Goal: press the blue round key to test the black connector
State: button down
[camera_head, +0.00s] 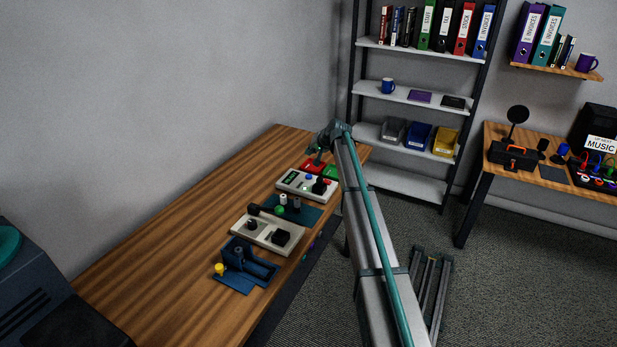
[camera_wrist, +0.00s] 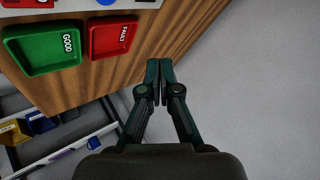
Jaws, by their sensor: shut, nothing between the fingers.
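A pale test box (camera_head: 288,187) with a small dark display lies on the wooden bench. The blue round key (camera_head: 309,177) sits on its top; only a blue edge (camera_wrist: 106,2) shows at the top of the wrist view. A black piece (camera_head: 320,187) stands on the right part of the box and looks like the black connector, too small to be sure. My gripper (camera_head: 318,158) is beyond the box, over the bench's far end, apart from the key. In the wrist view its fingers (camera_wrist: 159,68) are together and empty.
A red FAULT tray (camera_wrist: 112,39) and a green GOOD tray (camera_wrist: 42,45) lie beyond the box. A pale panel (camera_head: 263,244) with black parts and a blue fixture (camera_head: 262,268) stand nearer. A wall is on the left; a shelf rack (camera_head: 412,95) stands behind.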

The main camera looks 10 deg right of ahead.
aim_at(310, 176)
notch_tip(310, 176, down, 8)
jog(key=shift+r+b, duration=0.1)
jog(key=shift+b, duration=0.95)
jog(key=shift+f, duration=0.45)
jog(key=shift+f+b, duration=0.1)
jog(key=shift+b, duration=0.2)
jog(key=shift+f+b, duration=0.35)
jog(key=shift+b, duration=0.05)
jog(key=shift+f+b, duration=0.35)
jog(key=shift+f, duration=0.1)
dwell(1.1)
jog(key=shift+r, duration=0.9)
